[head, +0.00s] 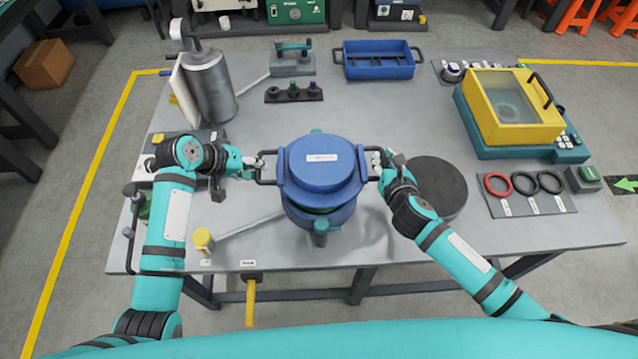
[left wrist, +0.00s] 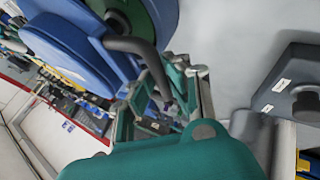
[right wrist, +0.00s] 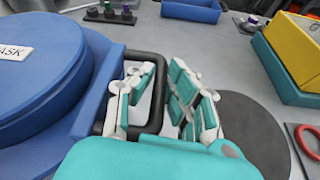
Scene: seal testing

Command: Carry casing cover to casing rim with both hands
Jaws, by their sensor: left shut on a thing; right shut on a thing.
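The blue round casing cover (head: 322,158) has a white label and a dark handle on each side; it also shows in the left wrist view (left wrist: 70,50) and right wrist view (right wrist: 40,75). It is over the blue casing (head: 330,219), whose rim is mostly hidden. A thin green edge shows between them; I cannot tell how large the gap is. My left gripper (head: 258,162) is shut on the cover's left handle (left wrist: 140,48). My right gripper (head: 378,163) is shut on its right handle (right wrist: 158,85).
A dark round pad (head: 440,187) lies just right of the casing, under my right arm. A grey cylinder (head: 211,88) stands at back left. A blue tray (head: 378,62) is behind; a yellow-lidded tester (head: 560,125) and rings (head: 525,183) are at right. The table middle behind the cover is clear.

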